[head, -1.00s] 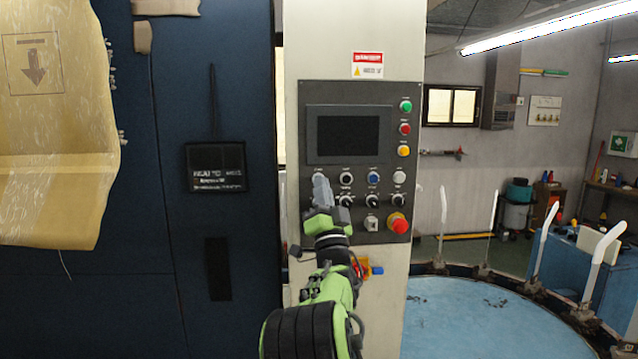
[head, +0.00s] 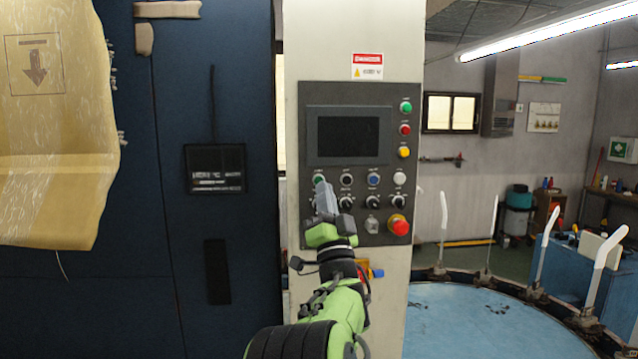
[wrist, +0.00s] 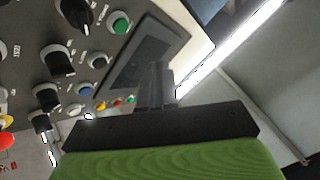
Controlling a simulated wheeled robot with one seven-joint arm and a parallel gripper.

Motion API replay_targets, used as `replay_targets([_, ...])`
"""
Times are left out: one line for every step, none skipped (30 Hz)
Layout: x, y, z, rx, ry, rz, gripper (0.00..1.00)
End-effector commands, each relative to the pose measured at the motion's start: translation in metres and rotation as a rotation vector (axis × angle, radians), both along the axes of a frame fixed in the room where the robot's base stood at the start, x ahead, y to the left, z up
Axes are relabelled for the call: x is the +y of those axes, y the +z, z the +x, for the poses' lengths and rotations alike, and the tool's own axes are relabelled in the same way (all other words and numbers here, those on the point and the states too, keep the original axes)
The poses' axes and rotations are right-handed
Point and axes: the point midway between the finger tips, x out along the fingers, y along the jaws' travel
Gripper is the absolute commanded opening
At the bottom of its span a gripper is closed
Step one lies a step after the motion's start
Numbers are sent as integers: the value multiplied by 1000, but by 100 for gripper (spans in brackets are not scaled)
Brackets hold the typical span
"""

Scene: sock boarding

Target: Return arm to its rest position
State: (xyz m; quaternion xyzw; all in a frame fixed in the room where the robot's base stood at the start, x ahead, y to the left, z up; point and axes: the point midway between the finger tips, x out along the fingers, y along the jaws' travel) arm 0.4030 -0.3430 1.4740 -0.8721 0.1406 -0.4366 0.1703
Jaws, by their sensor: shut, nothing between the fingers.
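My gripper (head: 325,198) is in front of the lower left of the control panel (head: 295,130) in the head view. Its grey fingers point up and are shut with nothing between them. They partly cover the lower row of knobs, and a green button (head: 319,181) shows just above the tips. In the wrist view my gripper (wrist: 157,72) shows as shut grey fingers in front of the dark screen (wrist: 135,70). Black knobs (wrist: 55,62) and a green button (wrist: 120,23) lie to its left there. I see no clear contact with the panel.
A red emergency button (head: 398,225) sticks out at the panel's lower right. A dark blue cabinet (head: 90,200) with a yellowish sheet (head: 55,130) stands at left. A round blue table (head: 490,325) with upright white sock forms (head: 547,235) is at right.

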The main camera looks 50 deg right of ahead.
Motion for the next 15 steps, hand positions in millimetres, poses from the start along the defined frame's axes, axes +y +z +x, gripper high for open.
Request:
replay_targets([0,0,0,0,0,0,0])
replay_targets([0,0,0,0,0,0,0])
replay_targets([0,0,0,0,0,0,0])
replay_targets([0,0,0,0,0,0,0])
replay_targets([0,0,0,0,0,0,0])
replay_targets([0,0,0,0,0,0,0])
replay_targets([0,0,0,0,0,0,0])
replay_targets([0,0,0,0,0,0,0])
replay_targets([0,0,0,0,0,0,0])
replay_targets([0,0,0,0,0,0,0])
replay_targets([0,0,0,0,0,0,0])
replay_targets([0,0,0,2,0,3,0])
replay_targets([0,-1,0,8,-3,12,0])
replay_targets([0,-2,0,20,-7,31,0])
replay_targets([1,-5,1,48,-14,71,0])
